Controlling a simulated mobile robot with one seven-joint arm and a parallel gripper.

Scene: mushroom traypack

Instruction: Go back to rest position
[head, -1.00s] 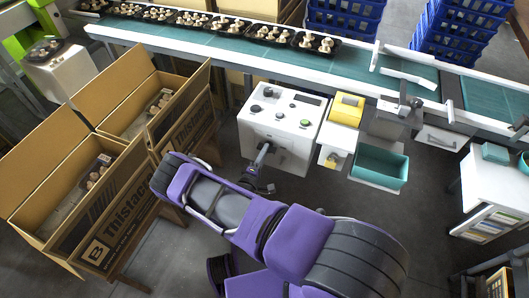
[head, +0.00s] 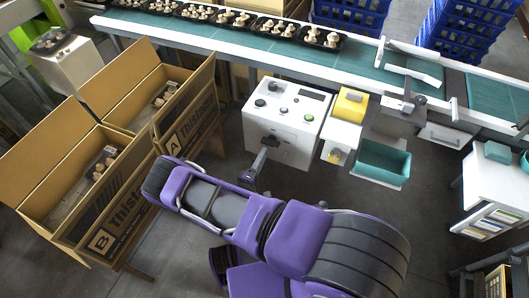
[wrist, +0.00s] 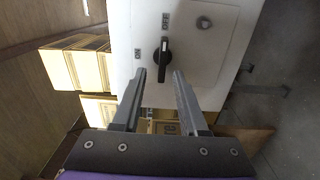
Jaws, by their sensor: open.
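My gripper (wrist: 160,72) is open and empty in the wrist view. Its two fingers point at a white control box (wrist: 215,75), one on either side below a black rotary switch (wrist: 163,58). The switch handle stands upright in the picture, its white mark toward the OFF label, with ON to its left. I cannot tell whether a finger touches the switch. In the head view the white control box (head: 288,98) stands in front of my purple arm. A dark end part of my arm reaches to its front face; the fingers are not clear there.
A conveyor (head: 220,38) carries mushroom trays behind the box. Open cardboard cartons (head: 185,128) stand at left. A yellow device (head: 350,104) and a teal bin (head: 382,162) are right of the box, a white shelf (head: 493,195) farther right. Grey floor lies between.

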